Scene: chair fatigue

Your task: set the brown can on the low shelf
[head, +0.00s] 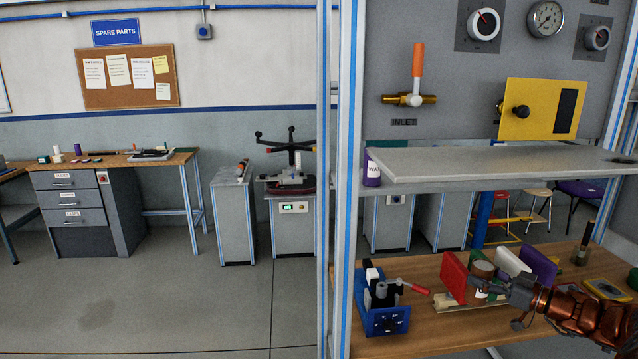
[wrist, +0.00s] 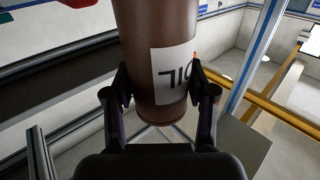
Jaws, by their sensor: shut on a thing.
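The brown can (wrist: 150,40) fills the middle of the wrist view, with a white label that reads upside down as OIL. My gripper (wrist: 160,78) is shut on it, one finger on each side. I cannot tell whether the can touches the wood.
A blue fixture with a red handle (head: 382,308) stands at left on the wood. A purple panel (head: 538,264), a dark bottle (head: 584,245) and a yellow device (head: 606,290) are nearby. A purple WAX can (head: 372,170) stands beside the grey shelf's left end. The frame post (head: 342,200) borders the left.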

